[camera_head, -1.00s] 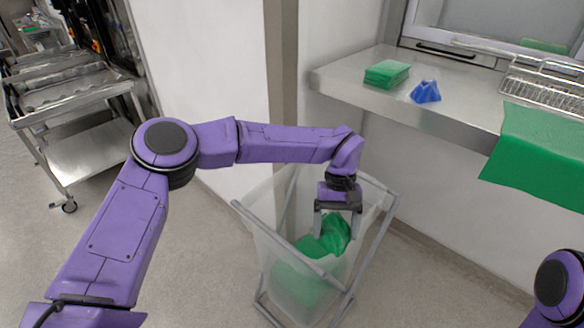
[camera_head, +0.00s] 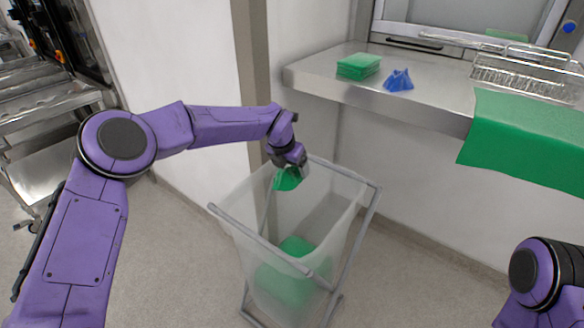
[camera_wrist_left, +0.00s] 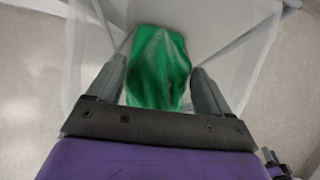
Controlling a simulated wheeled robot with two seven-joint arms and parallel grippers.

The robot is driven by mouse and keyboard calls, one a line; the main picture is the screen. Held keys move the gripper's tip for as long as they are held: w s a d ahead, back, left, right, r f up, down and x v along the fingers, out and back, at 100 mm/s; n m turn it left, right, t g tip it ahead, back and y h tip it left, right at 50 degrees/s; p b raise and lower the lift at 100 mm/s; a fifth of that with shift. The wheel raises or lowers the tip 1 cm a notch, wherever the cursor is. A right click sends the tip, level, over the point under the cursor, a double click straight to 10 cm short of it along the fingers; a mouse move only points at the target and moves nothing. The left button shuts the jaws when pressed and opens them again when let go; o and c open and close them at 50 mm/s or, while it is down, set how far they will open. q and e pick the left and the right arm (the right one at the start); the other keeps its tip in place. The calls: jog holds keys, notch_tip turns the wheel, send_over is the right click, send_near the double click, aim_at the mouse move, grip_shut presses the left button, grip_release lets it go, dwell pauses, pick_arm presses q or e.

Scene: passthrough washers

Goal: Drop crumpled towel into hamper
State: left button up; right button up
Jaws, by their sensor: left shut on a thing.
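A green crumpled towel (camera_head: 287,179) hangs from my left gripper (camera_head: 290,166), which is shut on it at the far rim of the hamper. The hamper (camera_head: 240,228) is a translucent bin in a grey tube frame. Another green cloth (camera_head: 292,270) shows blurred through its wall, low inside. In the left wrist view the green cloth (camera_wrist_left: 158,65) lies between the two fingers of the gripper (camera_wrist_left: 160,88), with the hamper's wall (camera_wrist_left: 238,40) around it. My right gripper is out of view; only part of my right arm shows at the lower right.
A steel counter (camera_head: 440,105) at the back right bears a stack of folded green towels (camera_head: 358,66), a crumpled blue cloth (camera_head: 399,80) and a wire rack (camera_head: 525,72). A green sheet (camera_head: 525,145) hangs over its edge. A steel cart (camera_head: 50,110) stands at the left. The floor before the hamper is clear.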

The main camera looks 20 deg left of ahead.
aim_at(287, 171)
pick_arm(q)
notch_tip(287, 171, down, 6)
jog(key=b, duration=0.3)
jog(key=shift+r, duration=0.15)
jog(key=o, duration=1)
jog(key=shift+r, duration=0.15)
jog(key=b+v, duration=0.2)
jog(key=v, duration=0.8)
jog(key=shift+s+r, duration=0.1)
jog(key=shift+r, duration=0.1)
